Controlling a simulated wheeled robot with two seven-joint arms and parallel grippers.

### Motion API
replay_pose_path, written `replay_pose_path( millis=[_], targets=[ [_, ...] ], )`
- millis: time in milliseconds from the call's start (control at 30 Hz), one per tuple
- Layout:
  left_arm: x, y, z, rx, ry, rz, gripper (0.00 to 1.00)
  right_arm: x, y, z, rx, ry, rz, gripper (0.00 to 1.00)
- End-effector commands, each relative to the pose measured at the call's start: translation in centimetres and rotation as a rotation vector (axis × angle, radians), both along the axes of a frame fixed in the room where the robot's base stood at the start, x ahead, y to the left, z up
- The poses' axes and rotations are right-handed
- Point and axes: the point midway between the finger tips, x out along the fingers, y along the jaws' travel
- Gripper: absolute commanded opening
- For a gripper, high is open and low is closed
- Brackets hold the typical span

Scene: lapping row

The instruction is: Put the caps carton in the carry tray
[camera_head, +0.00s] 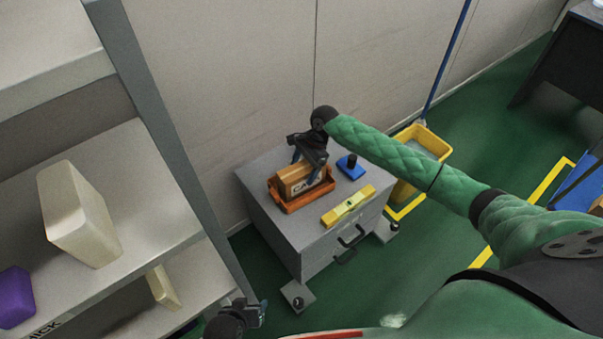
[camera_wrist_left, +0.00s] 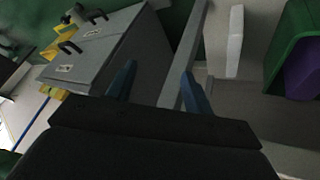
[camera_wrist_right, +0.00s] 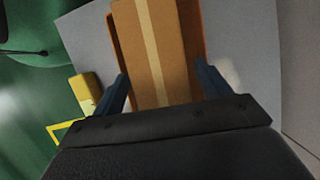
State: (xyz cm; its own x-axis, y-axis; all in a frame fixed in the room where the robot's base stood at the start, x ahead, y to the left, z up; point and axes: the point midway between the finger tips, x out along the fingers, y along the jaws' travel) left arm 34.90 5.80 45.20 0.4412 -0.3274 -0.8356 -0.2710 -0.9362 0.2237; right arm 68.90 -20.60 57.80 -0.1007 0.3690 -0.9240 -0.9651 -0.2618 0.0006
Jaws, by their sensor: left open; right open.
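A brown caps carton (camera_head: 292,186) with partly hidden dark lettering sits inside the orange carry tray (camera_head: 295,207) on top of a grey drawer cabinet. In the right wrist view the carton (camera_wrist_right: 152,40) has a pale tape strip, and orange tray walls (camera_wrist_right: 197,45) show along both long sides. My right gripper (camera_head: 309,158) is open just above the carton, its fingers on either side of the near end in the wrist view; I cannot tell whether they touch it. My left gripper (camera_head: 262,309) is open and empty, low by the shelf, away from the tray.
A yellow level (camera_head: 348,205) and a blue block with a dark knob (camera_head: 350,166) lie on the cabinet beside the tray. A yellow bucket (camera_head: 424,147) stands behind. A shelf rack (camera_head: 165,215) with a cream container (camera_head: 78,215) and a purple item (camera_head: 15,297) fills the left.

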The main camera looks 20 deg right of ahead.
Motion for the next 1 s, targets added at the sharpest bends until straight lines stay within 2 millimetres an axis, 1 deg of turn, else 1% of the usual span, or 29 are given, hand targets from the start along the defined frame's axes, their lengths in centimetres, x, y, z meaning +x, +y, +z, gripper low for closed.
replay_pose_path(
  millis=[33, 200, 400, 500, 700, 1000],
  targets=[
    [-0.1, 0.0, 0.1, 0.000, 0.001, 0.000, 0.52, 0.1, -0.4, 1.1, 0.000, -0.002, 0.000, 0.76],
    [0.0, 0.0, 0.7, -0.001, -0.001, 0.000, 0.52, 0.5, -1.6, 4.3, 0.000, -0.002, 0.000, 0.76],
    [0.0, 0.0, 0.9, -0.001, 0.001, -0.001, 0.52, 0.8, -2.8, 7.3, 0.001, -0.002, 0.000, 0.76],
    [0.1, 0.0, 1.0, -0.001, -0.001, -0.001, 0.52, 0.9, -3.2, 8.2, 0.000, 0.000, 0.000, 0.76],
    [0.3, 0.0, 1.2, -0.002, -0.005, 0.000, 0.52, 1.0, -3.6, 9.1, 0.000, 0.000, 0.001, 0.76],
    [0.3, 0.0, 1.2, -0.002, -0.006, -0.001, 0.52, 1.0, -3.6, 9.2, 0.000, 0.000, 0.000, 0.76]
  ],
)
